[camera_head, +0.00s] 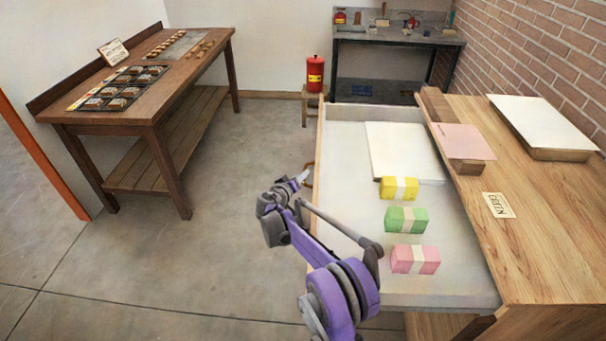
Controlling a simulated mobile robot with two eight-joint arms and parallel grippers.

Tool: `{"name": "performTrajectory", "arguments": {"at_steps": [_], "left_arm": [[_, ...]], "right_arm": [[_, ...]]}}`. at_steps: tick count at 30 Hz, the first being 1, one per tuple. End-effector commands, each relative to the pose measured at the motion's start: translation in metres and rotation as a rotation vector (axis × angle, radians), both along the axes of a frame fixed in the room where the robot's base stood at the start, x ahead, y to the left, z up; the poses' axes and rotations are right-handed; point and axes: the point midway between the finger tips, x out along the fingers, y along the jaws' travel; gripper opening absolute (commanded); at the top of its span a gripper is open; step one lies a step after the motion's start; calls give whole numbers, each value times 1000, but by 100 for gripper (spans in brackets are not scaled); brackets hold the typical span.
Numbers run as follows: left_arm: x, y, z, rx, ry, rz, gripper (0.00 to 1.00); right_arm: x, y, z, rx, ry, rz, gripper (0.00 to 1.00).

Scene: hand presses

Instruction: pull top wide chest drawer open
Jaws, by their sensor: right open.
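The wooden chest (560,235) stands at the right. Its top wide drawer (450,285) is pulled out far to the left, and its pale inside shows. In it lie a white paper stack (400,150), a yellow bundle (399,188), a green bundle (406,219) and a pink bundle (415,259). A small brown handle (309,173) shows at the drawer's left front. My right gripper (302,178) is open beside this handle, outside the drawer front; I cannot tell if they touch. My purple arm hides part of the front. My left gripper is out of view.
On the chest top lie a pink sheet (463,141), a white board (540,122) and a label card (498,205). A wooden table (150,105) stands at the left, a grey bench (395,38) at the back. A red can (315,74) sits on a stool. The floor between is clear.

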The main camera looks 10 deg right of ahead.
Motion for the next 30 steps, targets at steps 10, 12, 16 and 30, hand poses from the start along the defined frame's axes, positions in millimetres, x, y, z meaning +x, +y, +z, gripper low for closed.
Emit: {"name": "performTrajectory", "arguments": {"at_steps": [10,12,16,30], "left_arm": [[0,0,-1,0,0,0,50],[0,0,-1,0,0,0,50],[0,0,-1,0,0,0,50],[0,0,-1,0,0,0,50]], "right_arm": [[-47,30,17,-1,0,2,45],[-50,32,18,0,0,0,45],[-52,33,19,0,0,-1,45],[-52,33,19,0,1,-1,45]]}}
